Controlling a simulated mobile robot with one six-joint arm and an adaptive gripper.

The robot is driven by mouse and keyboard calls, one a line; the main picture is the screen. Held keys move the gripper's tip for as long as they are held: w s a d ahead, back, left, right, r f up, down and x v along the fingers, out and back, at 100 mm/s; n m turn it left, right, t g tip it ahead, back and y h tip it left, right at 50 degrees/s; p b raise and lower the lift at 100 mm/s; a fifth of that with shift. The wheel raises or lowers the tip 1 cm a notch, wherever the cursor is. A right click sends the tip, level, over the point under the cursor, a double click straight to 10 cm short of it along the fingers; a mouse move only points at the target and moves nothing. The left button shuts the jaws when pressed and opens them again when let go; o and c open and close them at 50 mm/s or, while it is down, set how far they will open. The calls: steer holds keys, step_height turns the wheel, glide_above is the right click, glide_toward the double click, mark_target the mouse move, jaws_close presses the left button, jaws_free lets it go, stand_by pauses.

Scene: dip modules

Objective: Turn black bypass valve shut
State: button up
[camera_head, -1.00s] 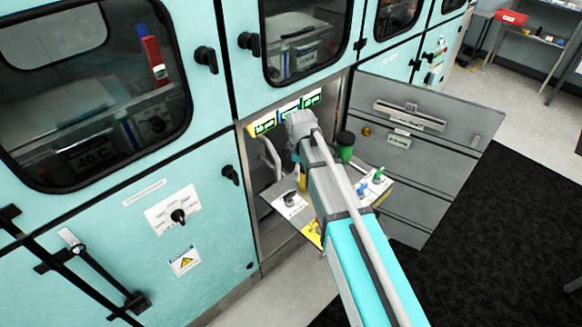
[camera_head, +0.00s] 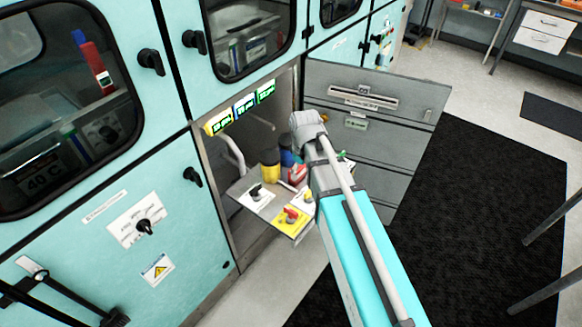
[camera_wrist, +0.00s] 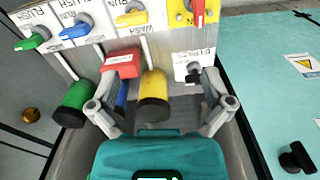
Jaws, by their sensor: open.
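The black valve (camera_head: 256,190) is a small knob on a white square plate on the shelf in the open cabinet bay. In the wrist view the black valve (camera_wrist: 193,72) sits at the right, close to my right fingertip, beside a label that I cannot read clearly. My gripper (camera_wrist: 160,80) is open, with its fingers spread wide. A yellow bottle-like cylinder (camera_wrist: 153,95) and a red block (camera_wrist: 122,63) lie between the fingers in the picture. The valve is not gripped; I cannot tell whether the right finger touches it. In the head view my arm hides the gripper.
A red valve (camera_head: 290,213) on a yellow plate neighbours the black one. Yellow (camera_wrist: 135,17), blue (camera_wrist: 77,29) and green (camera_wrist: 32,41) valves line the panel. A green bottle (camera_wrist: 77,100) stands left of my fingers. The grey open door (camera_head: 375,120) bounds the bay's right side.

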steer(key=s+d+m, duration=0.4)
steer(key=d+m, duration=0.2)
steer(key=d, duration=0.2)
steer(key=shift+s+d+r, duration=0.15)
steer(key=shift+s+r, duration=0.05)
steer(key=s+d+m, duration=0.3)
steer(key=s+d, duration=0.1)
steer(key=d, duration=0.2)
steer(key=shift+s+d+r+p, duration=0.15)
steer(key=shift+s+r+p, duration=0.05)
steer(key=shift+s+p, duration=0.2)
stand_by(1.2)
